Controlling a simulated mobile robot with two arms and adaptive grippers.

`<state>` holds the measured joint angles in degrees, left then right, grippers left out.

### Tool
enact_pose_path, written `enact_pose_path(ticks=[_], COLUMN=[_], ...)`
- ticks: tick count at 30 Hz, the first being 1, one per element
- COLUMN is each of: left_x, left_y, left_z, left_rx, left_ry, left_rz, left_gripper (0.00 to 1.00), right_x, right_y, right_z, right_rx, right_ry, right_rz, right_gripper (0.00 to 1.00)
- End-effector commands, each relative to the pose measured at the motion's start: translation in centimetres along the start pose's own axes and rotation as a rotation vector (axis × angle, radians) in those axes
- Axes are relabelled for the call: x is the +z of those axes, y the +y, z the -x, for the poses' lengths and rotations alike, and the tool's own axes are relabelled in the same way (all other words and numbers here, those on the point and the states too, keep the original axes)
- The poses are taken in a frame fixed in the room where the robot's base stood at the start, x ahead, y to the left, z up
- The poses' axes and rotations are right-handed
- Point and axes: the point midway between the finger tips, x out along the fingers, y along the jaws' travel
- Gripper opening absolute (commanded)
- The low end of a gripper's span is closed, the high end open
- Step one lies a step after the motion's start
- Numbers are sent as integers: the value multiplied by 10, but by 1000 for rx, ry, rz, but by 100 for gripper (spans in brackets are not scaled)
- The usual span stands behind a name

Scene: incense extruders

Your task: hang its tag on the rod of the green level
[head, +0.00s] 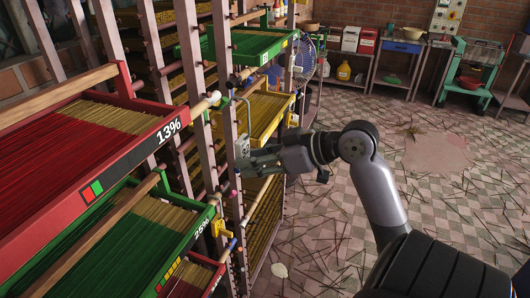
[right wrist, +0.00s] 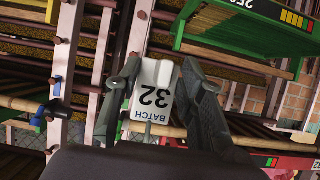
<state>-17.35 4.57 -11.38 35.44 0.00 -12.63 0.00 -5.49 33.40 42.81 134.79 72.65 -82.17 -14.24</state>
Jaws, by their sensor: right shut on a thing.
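My right gripper (head: 244,163) is shut on a white tag (right wrist: 152,90) reading "BATCH 32", which appears upside down between the fingers in the right wrist view. In the head view the tag (head: 243,147) is upright at the fingertips, and a thin wire hook (head: 248,112) rises above it. The gripper is beside the rack's front posts. A green tray (head: 193,232) marked 25% is at the lower left, below and left of the gripper. Another green tray (head: 262,48) is farther back. Pale rods stick out from the posts; one rod (head: 206,103) is left of the tag. My left gripper is not in view.
A red tray (head: 150,146) marked 13% fills the left, above the near green tray. A yellow tray (head: 268,117) is behind the tag. Rack posts and pegs crowd the left. The tiled floor (head: 330,230) to the right has scattered sticks.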

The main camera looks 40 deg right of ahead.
Motion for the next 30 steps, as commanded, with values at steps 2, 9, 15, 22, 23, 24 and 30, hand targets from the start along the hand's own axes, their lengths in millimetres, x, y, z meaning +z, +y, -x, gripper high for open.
enact_pose_path(ticks=[2, 9, 15, 22, 23, 24, 30], left_x=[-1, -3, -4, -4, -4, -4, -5], left_y=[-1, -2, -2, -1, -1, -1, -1], left_z=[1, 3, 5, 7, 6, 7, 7], left_rx=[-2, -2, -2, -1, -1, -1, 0], left_ry=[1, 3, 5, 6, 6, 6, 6], left_rz=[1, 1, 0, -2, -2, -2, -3], left_gripper=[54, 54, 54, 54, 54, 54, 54], right_x=[-4, -13, -20, -28, -29, -30, -37], right_y=[0, 0, 0, 0, 0, 0, 0], right_z=[-6, -23, -37, -54, -56, -59, -73], right_rx=[0, 0, 0, 1, 0, 0, 0], right_ry=[1, 1, 2, 1, 2, 2, 1], right_rz=[2, 1, -1, 1, 0, 0, 0], right_gripper=[13, 13, 13, 13, 13, 13, 13])
